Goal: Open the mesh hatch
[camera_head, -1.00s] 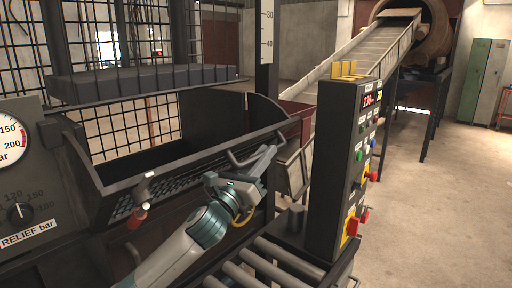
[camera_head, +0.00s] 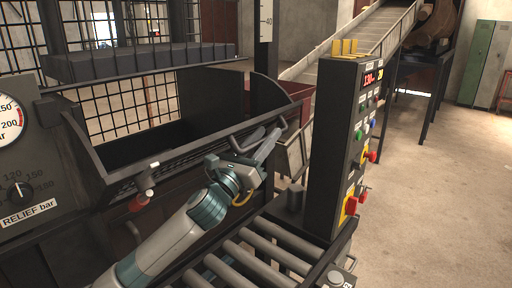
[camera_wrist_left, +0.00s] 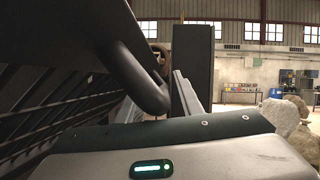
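The mesh hatch (camera_head: 180,163) looks to be the dark panel with a fine grid below the sloping front rim of the black bin, left of centre in the head view. A bent bar handle (camera_head: 239,148) stands out near its right end. My left gripper (camera_head: 270,143) is at this handle, its fingers beside or around the bar. In the left wrist view the dark handle (camera_wrist_left: 146,88) curves down close in front of the gripper body, with a slatted dark surface to its left. Whether the fingers are closed on the bar is unclear. My right gripper is out of view.
A control box (camera_head: 340,150) with coloured buttons stands close to the right of the gripper. Rollers (camera_head: 265,262) lie below it. A gauge panel (camera_head: 25,190) is at the left, with a red-ended lever (camera_head: 140,203) near the bin. Open floor (camera_head: 440,180) lies to the right.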

